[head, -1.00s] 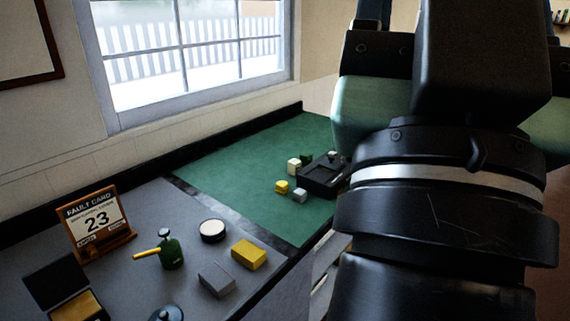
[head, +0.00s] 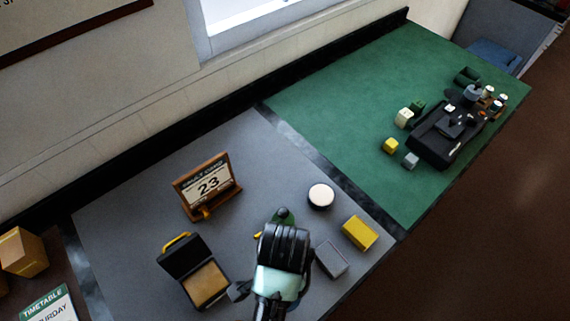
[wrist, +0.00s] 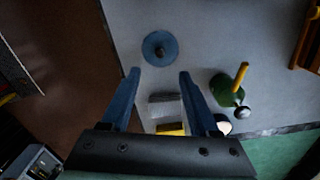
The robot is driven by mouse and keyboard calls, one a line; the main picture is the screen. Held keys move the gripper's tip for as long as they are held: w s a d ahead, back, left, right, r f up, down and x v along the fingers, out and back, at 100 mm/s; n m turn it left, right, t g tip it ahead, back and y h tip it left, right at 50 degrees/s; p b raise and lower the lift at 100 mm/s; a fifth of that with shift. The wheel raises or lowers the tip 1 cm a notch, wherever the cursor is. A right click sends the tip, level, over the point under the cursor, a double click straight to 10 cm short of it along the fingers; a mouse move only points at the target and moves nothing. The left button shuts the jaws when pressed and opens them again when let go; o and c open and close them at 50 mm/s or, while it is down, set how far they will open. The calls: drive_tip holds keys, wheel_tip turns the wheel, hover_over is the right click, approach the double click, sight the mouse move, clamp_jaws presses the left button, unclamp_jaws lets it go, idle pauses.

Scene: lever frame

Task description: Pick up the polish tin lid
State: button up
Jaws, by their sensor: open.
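A round blue disc with a dark central knob, which looks like the polish tin lid (wrist: 160,48), lies flat on the grey bench top in the wrist view. My gripper (wrist: 158,72) is open and empty, with its two blue fingers apart. The lid appears just beyond the fingertips, roughly centred between them, and nothing touches it. In the head view my wrist hides most or all of the lid. A round tin with a pale top (head: 321,196), perhaps the polish tin, stands on the grey bench; its edge shows in the wrist view (wrist: 223,124).
A green oil can (wrist: 228,88) with a yellow spout stands right of my fingers in the wrist view. A grey box (head: 332,258) and a yellow block (head: 360,232) are close by. An open black case (head: 187,262) and a calendar stand (head: 207,186) are to the left.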

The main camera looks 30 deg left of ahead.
drive_tip(key=f, duration=0.5)
drive_tip(key=shift+s+d+f, duration=0.1)
drive_tip(key=shift+d+f, duration=0.15)
drive_tip(key=shift+f, duration=0.05)
drive_tip(key=shift+a+f+p, duration=0.2)
drive_tip(key=shift+f+p, duration=0.75)
drive_tip(key=shift+f, duration=1.95)
clamp_jaws()
